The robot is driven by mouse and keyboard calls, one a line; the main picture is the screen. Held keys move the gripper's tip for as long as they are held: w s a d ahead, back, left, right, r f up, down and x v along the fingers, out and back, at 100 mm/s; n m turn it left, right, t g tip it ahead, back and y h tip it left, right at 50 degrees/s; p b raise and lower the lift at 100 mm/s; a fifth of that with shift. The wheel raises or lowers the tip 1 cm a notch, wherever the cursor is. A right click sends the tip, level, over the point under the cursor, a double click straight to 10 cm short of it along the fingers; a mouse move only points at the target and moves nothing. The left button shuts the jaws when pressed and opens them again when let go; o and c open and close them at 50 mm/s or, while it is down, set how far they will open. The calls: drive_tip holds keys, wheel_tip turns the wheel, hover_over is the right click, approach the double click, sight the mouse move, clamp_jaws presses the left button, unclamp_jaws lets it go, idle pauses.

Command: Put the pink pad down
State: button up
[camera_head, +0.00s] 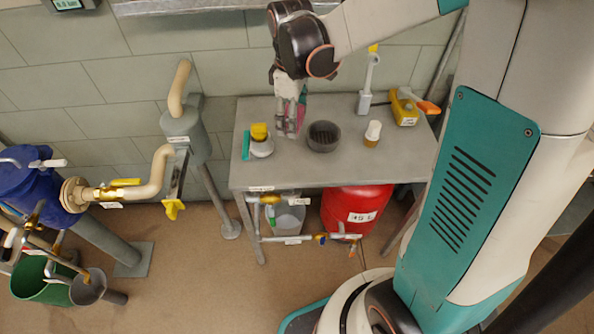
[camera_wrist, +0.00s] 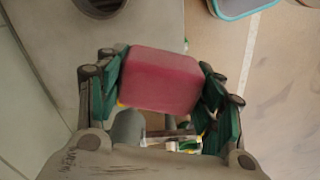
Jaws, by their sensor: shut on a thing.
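The pink pad (camera_wrist: 160,82) is a rounded block between the green-padded fingers of my gripper (camera_wrist: 162,88) in the wrist view. My gripper (camera_head: 290,112) is shut on it. In the head view my gripper points down over the left half of the grey table (camera_head: 335,171). Only a small part of the pad (camera_head: 298,121) shows there, with the fingers hiding most of it. I cannot tell how far it is above the table top.
A yellow-capped jar (camera_head: 260,141) and a green block (camera_head: 246,146) stand left of my gripper. A dark round bowl (camera_head: 324,137) is close on its right, then a white-capped bottle (camera_head: 372,134) and a yellow device (camera_head: 404,108). The table's front is clear.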

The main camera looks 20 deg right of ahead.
sight(294, 172)
drive_tip(key=n, duration=0.1)
drive_tip(key=s+r+n, duration=0.1)
drive_tip(key=n, duration=0.1)
drive_tip(key=shift+f+n, duration=0.1)
drive_tip(key=shift+n, duration=0.3)
wheel_tip(294, 172, down, 20)
drive_tip(key=b, duration=0.7)
drive_tip(key=shift+a, duration=0.1)
drive_tip(key=shift+b, duration=0.4)
drive_tip(key=o, duration=1)
